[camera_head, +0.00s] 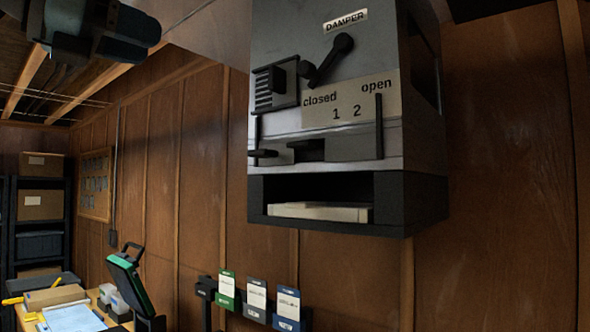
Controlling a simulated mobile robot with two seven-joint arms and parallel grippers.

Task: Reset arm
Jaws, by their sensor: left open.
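My left arm and gripper (126,34) show as dark, rounded shapes at the top left, under the ceiling and well to the left of the wall box. The fingers are hard to make out; the gripper is open, with nothing seen in it. My right gripper is not in view. A grey metal box (290,45) hangs on the wood-panelled wall, with a "DAMPER" label (346,21). Its black lever (328,62) slants up and to the right. A plate below reads "closed", "1", "2" and "open" (350,101). No gripper touches the box.
Under the box, an open dark bay holds a pale flat slab (320,212). Green, grey and blue tagged holders (257,298) hang below. At lower left, a table holds a clipboard (75,318) and a black-green device (130,284). A shelf (40,205) stands far left.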

